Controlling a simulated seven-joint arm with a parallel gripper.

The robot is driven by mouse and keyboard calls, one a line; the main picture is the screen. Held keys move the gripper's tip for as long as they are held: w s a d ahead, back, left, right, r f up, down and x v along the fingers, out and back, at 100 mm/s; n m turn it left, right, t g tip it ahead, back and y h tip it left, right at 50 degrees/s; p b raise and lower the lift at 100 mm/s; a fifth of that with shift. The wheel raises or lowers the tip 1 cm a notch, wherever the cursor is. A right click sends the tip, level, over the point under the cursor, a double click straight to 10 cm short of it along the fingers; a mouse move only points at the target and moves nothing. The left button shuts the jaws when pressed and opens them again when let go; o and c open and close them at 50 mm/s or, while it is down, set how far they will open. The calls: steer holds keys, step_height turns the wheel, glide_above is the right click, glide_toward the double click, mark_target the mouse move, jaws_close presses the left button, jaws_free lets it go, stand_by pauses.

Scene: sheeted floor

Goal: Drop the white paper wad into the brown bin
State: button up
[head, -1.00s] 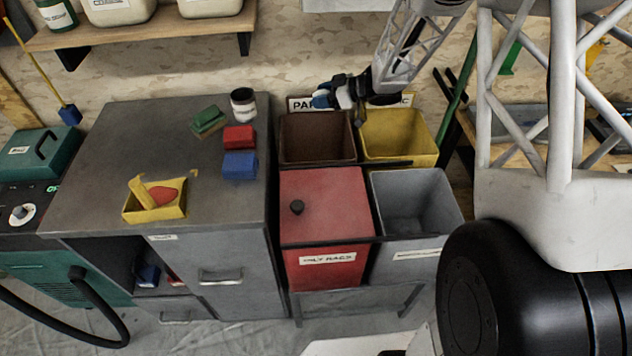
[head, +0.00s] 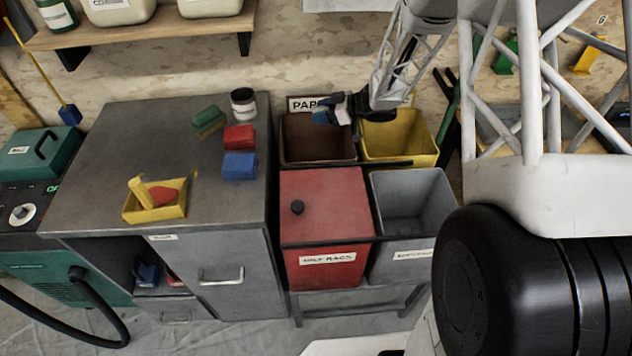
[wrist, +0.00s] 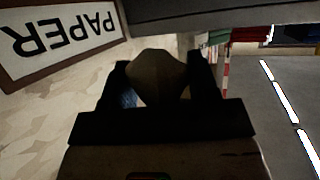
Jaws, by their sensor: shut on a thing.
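The brown bin (head: 292,150) stands at the back left of the group of bins, under a sign reading PAPER (head: 303,104). My gripper (head: 326,112) is over the back of the brown bin's opening in the head view. In the wrist view my gripper (wrist: 160,75) is shut on the paper wad (wrist: 157,78), which looks grey-brown in shadow between the two dark fingers. In the head view I cannot make out the wad clearly. The inside floor of the brown bin is dark and partly hidden by the gripper.
A yellow bin (head: 415,153) is to the right of the brown bin. A red lidded bin (head: 325,215) and a grey bin (head: 408,240) stand in front. A grey cabinet (head: 130,140) with blocks and a yellow tray (head: 158,214) is on the left.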

steer(key=shift+f, duration=0.15)
steer(key=o, duration=1)
steer(key=v, duration=0.8)
steer(key=shift+a, duration=0.1)
stand_by(0.7)
